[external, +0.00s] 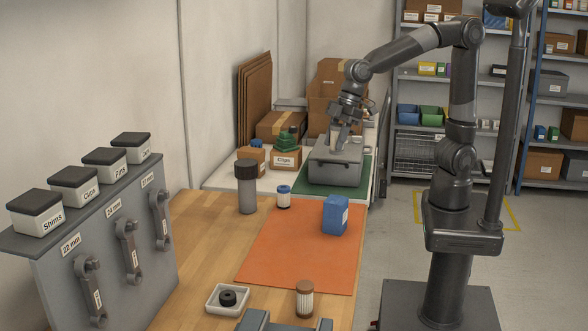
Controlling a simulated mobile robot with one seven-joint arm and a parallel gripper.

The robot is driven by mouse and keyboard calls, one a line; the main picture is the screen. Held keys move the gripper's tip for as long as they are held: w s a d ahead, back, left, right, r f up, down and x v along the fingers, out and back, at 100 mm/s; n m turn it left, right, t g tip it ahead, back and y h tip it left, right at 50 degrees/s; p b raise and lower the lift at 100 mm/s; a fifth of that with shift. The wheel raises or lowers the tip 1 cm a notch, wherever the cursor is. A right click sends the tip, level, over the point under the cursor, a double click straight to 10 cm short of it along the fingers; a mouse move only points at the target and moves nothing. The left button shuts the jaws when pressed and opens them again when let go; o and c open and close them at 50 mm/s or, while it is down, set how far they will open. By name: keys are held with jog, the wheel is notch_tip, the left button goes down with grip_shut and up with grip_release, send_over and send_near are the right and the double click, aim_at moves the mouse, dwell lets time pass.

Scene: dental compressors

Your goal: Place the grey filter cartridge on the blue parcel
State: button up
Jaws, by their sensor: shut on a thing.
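My gripper (342,119) is at the back of the workspace, pointing down over a grey box-shaped unit (336,170). It is shut on a small light grey piece (340,139), which appears to be the grey filter cartridge. The fingers hide part of it, and I cannot tell whether its lower end is inside the unit or clear of it. The blue parcel (335,215) stands upright on the orange mat (300,250), nearer the camera than my gripper. Its top shows nothing on it.
A grey canister with a dark lid (247,188) and a blue-capped jar (284,197) stand left of the parcel. A brown-capped cartridge (305,299) and a white tray (219,302) are in front. Cardboard boxes (285,158) crowd the back left. The orange mat's front is clear.

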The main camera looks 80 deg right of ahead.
jog(key=a+f, duration=0.2)
jog(key=a, duration=0.1)
jog(key=s+a+f, duration=0.1)
jog(key=a+f, duration=0.1)
jog(key=a, duration=0.1)
jog(key=a+f, duration=0.2)
jog(key=a, duration=0.2)
jog(key=shift+s+f, duration=0.15)
jog(key=shift+s, duration=0.05)
jog(key=shift+f, duration=1.9)
jog(key=shift+f, duration=0.15)
jog(key=o, duration=1)
jog(key=shift+o, duration=0.2)
jog(key=v, duration=1.2)
jog(key=shift+d, duration=0.15)
